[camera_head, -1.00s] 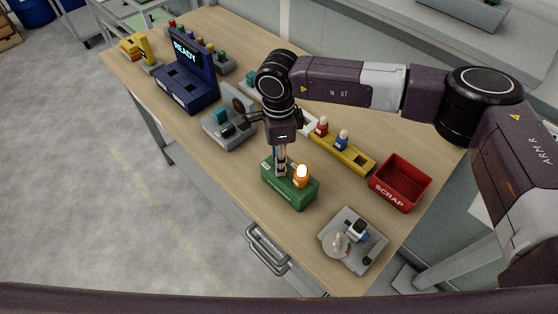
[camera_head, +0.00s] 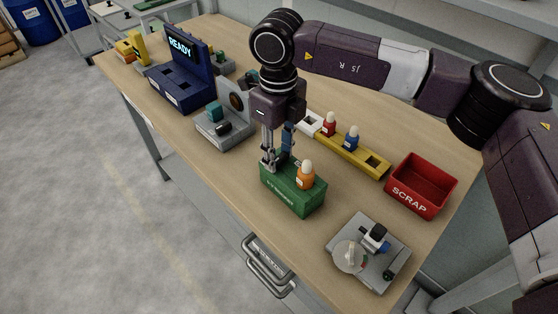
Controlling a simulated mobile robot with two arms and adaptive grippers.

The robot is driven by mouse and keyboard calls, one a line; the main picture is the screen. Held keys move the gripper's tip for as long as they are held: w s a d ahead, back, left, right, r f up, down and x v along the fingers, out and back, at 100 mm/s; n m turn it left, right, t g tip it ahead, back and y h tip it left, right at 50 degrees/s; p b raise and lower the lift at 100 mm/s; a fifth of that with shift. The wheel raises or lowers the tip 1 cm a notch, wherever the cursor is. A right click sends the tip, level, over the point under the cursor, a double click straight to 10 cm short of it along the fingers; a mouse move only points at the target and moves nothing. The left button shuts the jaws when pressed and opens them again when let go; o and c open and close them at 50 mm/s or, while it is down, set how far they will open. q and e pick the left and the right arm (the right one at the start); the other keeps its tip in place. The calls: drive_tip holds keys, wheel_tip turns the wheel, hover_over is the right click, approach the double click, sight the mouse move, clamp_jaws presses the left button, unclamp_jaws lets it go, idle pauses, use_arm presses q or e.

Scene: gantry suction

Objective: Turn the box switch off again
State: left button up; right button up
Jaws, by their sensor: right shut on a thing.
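My right gripper (camera_head: 275,165) points down at the left part of the box top, just left of the lamp. Its fingers are closed on the small switch lever there, which they mostly hide. My left gripper is out of view.
A yellow rack (camera_head: 369,163) with a red and a blue lamp lies behind the box. A red scrap bin (camera_head: 422,187) and a grey fixture (camera_head: 384,262) stand to the right. A grey station (camera_head: 232,140) and a blue console reading READY (camera_head: 180,82) are at the left.

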sight(278, 156)
drive_tip(key=shift+a+m+b, duration=0.1)
drive_tip(key=shift+m+b, duration=0.4)
drive_tip(key=shift+m, duration=0.1)
drive_tip(key=o, duration=1.2)
drive_tip(key=shift+c, duration=0.2)
wheel_tip(278, 156, up, 12)
